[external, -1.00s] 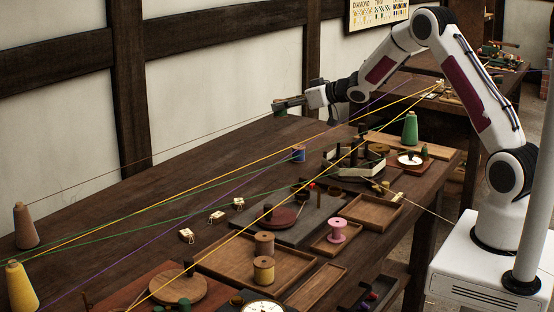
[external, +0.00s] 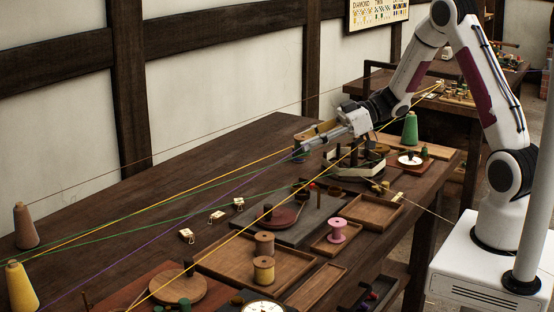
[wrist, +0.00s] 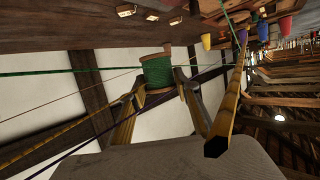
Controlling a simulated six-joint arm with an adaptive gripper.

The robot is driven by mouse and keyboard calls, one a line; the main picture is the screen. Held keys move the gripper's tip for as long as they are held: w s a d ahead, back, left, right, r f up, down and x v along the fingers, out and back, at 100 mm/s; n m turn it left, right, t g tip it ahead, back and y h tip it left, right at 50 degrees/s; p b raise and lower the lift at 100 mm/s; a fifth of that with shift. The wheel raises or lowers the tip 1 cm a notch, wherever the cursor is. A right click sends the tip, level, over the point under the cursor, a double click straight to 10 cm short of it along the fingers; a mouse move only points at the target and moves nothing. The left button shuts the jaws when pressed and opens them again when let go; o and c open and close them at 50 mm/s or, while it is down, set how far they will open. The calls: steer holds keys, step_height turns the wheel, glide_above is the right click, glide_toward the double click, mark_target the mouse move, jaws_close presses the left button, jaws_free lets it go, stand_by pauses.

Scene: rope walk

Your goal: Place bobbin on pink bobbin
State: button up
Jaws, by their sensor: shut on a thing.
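In the wrist view, a green bobbin (wrist: 158,72) with wooden flanges sits between the fingers of my gripper (wrist: 160,88), which is shut on it. In the external view my gripper (external: 303,143) is above the far middle of the bench, beside the blue bobbin's place. The green bobbin is hard to make out there. The pink bobbin (external: 337,231) stands upright in a small wooden tray (external: 322,245) at the bench's near side, apart from my gripper and with nothing on top.
Taut yellow, green and purple threads cross the bench, close to my gripper.

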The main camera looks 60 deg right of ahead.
steer(key=s+a+n+g+y, duration=0.1)
steer(key=s+a+n+g, duration=0.1)
steer(key=s+a, duration=0.2)
steer(key=s+a+n+g+y, duration=0.2)
steer(key=s+a, duration=0.3)
steer(key=s, duration=0.6)
steer(key=shift+s+a+f+n+g, duration=0.2)
steer(key=shift+s+n+g, duration=0.1)
steer(key=shift+n+g, duration=0.45)
steer(key=shift+f, duration=0.1)
glide_above(342, 219)
steer(key=shift+a+f, duration=0.1)
steer(key=shift+f, duration=2.75)
steer(key=shift+f, duration=0.1)
steer(key=shift+f, duration=2)
steer(key=shift+f, duration=0.15)
steer(key=o, duration=1.1)
